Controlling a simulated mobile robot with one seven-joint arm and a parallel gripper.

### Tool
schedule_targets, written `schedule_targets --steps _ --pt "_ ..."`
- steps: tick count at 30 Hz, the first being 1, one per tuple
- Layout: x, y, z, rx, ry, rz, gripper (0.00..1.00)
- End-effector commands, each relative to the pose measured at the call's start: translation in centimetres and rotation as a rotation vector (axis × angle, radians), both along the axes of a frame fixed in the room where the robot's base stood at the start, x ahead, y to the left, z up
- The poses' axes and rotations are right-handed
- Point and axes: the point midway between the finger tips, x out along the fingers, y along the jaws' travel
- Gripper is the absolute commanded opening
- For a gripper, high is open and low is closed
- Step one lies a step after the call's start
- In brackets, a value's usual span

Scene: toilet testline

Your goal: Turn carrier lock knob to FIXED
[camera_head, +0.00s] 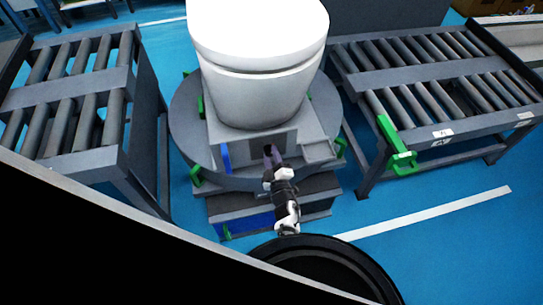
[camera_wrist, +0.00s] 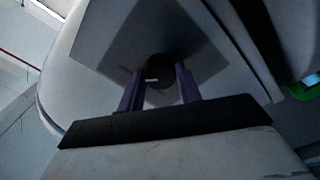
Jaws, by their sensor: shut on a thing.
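The carrier lock knob (camera_wrist: 158,72) is a round dark knob with a short pale mark, on a grey square panel (camera_wrist: 112,45) in the wrist view. My gripper (camera_wrist: 160,85) has its two purple fingers on either side of the knob and is shut on it. In the head view my gripper (camera_head: 272,154) reaches the front face of the grey carrier (camera_head: 290,142) below the white toilet (camera_head: 262,85). The knob is hidden or too small to tell there. No FIXED lettering can be read in either view.
A blue part (camera_head: 226,157) sits left of my gripper on the carrier front. The carrier rests on a round dark turntable (camera_head: 186,120). Roller conveyors stand at left (camera_head: 65,92) and right (camera_head: 440,85); a green bracket (camera_head: 398,150) sticks out from the right one. Blue floor is open at lower right.

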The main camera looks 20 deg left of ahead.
Motion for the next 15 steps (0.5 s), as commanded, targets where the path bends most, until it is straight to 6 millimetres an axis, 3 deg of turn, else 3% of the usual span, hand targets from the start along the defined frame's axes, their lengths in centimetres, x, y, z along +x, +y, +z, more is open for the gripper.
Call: schedule_targets --steps 11,12,15 --pt "0.05 0.06 0.11 0.005 0.000 0.001 0.12" --pt "0.05 0.07 0.11 0.005 0.000 0.001 0.38" --pt "0.04 0.05 0.09 0.004 0.001 0.001 0.51"
